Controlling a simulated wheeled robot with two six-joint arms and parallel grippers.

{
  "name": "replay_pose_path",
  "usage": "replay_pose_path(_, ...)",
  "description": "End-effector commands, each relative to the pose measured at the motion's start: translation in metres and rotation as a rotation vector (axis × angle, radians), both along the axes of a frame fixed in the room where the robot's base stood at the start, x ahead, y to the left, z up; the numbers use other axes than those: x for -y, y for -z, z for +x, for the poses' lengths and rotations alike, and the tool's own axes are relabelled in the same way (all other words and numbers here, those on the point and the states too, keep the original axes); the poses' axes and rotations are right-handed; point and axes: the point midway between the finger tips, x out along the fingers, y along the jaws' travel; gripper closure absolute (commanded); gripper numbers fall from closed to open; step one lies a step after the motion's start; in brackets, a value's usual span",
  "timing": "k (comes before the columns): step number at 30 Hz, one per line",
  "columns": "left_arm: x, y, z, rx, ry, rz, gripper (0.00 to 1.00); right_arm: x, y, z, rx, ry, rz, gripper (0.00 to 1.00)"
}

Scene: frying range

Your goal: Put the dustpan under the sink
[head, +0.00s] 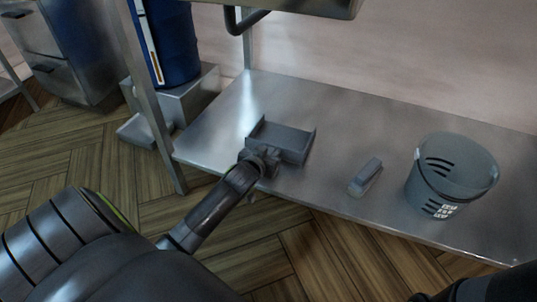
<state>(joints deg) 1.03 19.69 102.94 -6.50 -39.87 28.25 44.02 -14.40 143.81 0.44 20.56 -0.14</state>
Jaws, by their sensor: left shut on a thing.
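The grey dustpan (290,139) is at the front part of the metal shelf (222,125) under the sink (300,5). My left gripper (264,160) is at the near side of the dustpan, shut on it. The gripper's fingers are dark and partly blend with the pan, and I cannot tell whether the pan rests on the shelf or is just above it. A drain pipe (246,22) hangs below the sink. My right gripper is not in view; only a dark part of my own shows at the lower right.
A grey bucket (455,172) with slots stands on the shelf at the right. A small grey block-like object (365,177) lies between it and the dustpan. A table leg (150,95) rises left of the shelf. A blue barrel (169,42) stands behind it. The back of the shelf is clear.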

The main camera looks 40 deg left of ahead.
Motion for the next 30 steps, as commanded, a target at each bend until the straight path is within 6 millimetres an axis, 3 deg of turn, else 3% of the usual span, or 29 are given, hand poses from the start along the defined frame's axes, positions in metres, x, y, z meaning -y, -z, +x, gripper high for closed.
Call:
replay_pose_path(5,0.000,0.001,0.000,0.001,0.000,0.000,0.96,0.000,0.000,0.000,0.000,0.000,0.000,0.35)
replay_pose_path(6,0.000,0.001,0.000,0.000,0.000,0.000,0.64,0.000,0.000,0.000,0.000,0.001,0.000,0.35)
replay_pose_path(10,0.000,0.001,0.000,0.000,0.000,0.000,0.47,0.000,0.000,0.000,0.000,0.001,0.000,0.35)
replay_pose_path(20,0.000,-0.001,0.000,0.001,0.000,0.000,0.47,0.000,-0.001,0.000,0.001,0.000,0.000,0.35)
replay_pose_path(24,0.003,-0.008,-0.012,-0.001,0.000,0.000,0.47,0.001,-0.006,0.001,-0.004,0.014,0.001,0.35)
replay_pose_path(30,0.008,-0.016,-0.033,-0.001,0.001,-0.002,0.47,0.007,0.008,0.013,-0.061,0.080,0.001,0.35)
